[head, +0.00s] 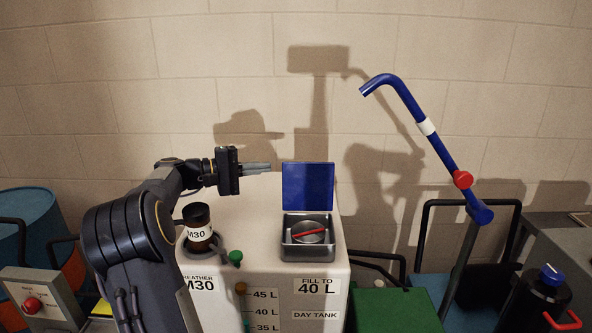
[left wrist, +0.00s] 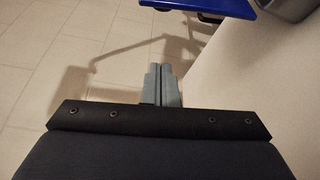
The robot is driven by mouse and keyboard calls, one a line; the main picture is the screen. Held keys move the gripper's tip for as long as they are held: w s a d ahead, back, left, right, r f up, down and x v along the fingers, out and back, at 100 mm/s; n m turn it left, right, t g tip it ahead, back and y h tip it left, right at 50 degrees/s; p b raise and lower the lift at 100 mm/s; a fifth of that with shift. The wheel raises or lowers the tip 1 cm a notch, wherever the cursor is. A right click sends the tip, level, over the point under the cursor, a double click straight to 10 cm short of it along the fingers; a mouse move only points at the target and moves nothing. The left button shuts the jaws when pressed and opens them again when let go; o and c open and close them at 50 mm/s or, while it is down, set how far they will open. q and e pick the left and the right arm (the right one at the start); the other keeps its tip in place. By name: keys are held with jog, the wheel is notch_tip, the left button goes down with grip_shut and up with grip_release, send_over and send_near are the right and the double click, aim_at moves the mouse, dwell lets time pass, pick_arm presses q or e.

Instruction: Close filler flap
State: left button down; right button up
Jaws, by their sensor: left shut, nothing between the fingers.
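The blue filler flap (head: 307,187) stands upright, open, at the back edge of the grey filler box (head: 288,250) on top of the cream day tank (head: 262,290). Inside the box a round cap with a red bar (head: 309,238) shows. My left gripper (head: 270,167) is shut and empty. It is above the tank, left of the flap and apart from it, with its fingers pointing right. My right gripper is not in view.
A dark breather marked M30 (head: 199,228) and a green knob (head: 235,257) stand on the tank left of the box. A blue bent pipe (head: 405,100) with a red knob rises at the right. A blue drum (head: 28,215) is at the far left.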

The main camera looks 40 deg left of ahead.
aim_at(297, 169)
pick_arm(q)
jog(key=w+d+p, duration=0.2)
jog(key=w+d, duration=0.1)
jog(key=w+d+p, duration=0.2)
jog(key=d, duration=0.1)
jog(key=shift+w+d+r, duration=0.15)
jog(key=shift+w+d, duration=0.25)
jog(key=shift+s+d, duration=0.15)
jog(key=shift+d, duration=0.05)
